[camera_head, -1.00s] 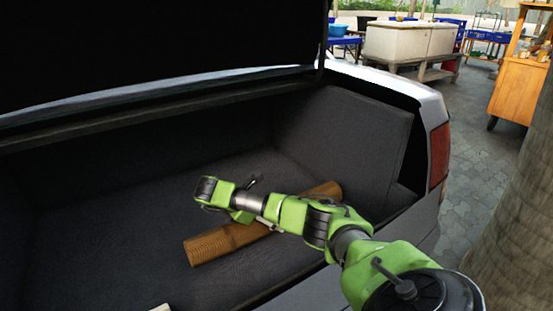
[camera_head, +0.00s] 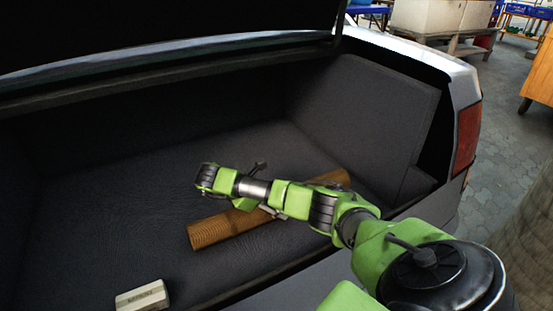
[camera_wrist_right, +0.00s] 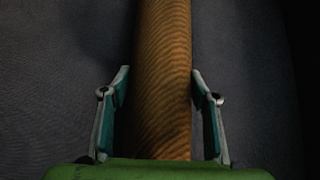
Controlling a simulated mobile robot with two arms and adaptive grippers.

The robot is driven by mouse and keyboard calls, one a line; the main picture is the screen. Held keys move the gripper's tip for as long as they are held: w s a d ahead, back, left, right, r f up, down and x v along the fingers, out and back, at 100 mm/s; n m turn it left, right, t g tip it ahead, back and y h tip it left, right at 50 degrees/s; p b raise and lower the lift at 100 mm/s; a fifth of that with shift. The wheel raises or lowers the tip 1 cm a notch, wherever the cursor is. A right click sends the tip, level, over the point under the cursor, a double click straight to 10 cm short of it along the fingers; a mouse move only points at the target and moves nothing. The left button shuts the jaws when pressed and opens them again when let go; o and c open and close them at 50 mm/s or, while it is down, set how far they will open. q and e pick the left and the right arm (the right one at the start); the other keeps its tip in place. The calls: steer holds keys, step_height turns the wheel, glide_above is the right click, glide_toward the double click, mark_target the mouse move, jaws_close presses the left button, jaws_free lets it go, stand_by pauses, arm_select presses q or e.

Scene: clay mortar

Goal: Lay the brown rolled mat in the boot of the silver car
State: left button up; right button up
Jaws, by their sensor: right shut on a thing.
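The brown rolled mat (camera_head: 222,229) lies slantwise inside the dark boot (camera_head: 120,205) of the silver car (camera_head: 466,88). It appears to lie on or just above the boot floor; I cannot tell which. My right arm reaches in over the mat's middle and hides part of it. In the right wrist view, my right gripper (camera_wrist_right: 161,88) has one finger on each side of the mat (camera_wrist_right: 163,45) and is shut on it. In the head view the fingers are mostly hidden under the arm. My left gripper is not in view.
A small pale box (camera_head: 142,297) lies at the boot's near side, left of the mat. The raised dark lid (camera_head: 150,35) hangs above. The boot's right side wall (camera_head: 365,115) stands close to the mat's far end. The left boot floor is clear.

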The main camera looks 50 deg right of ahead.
steer(key=shift+d, duration=0.1)
steer(key=o, duration=1.8)
steer(key=shift+f, duration=0.1)
steer(key=shift+c, duration=0.2)
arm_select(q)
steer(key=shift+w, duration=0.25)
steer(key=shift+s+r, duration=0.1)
arm_select(e)
steer(key=p+v, duration=0.1)
steer(key=v, duration=0.2)
steer(key=p+v, duration=0.1)
steer(key=shift+r+p, duration=0.3)
steer(key=shift+r, duration=0.3)
steer(key=p+v, duration=0.2)
steer(key=v, duration=0.1)
steer(key=shift+w, duration=0.1)
steer(key=p+v, duration=0.2)
steer(key=v, duration=0.1)
steer(key=shift+a+r+p, duration=0.15)
steer(key=shift+a+p, duration=0.15)
steer(key=shift+a, duration=0.15)
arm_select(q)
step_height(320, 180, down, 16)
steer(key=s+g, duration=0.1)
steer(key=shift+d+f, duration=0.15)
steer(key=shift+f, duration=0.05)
arm_select(e)
steer(key=shift+a+r, duration=0.1)
steer(key=shift+a, duration=0.1)
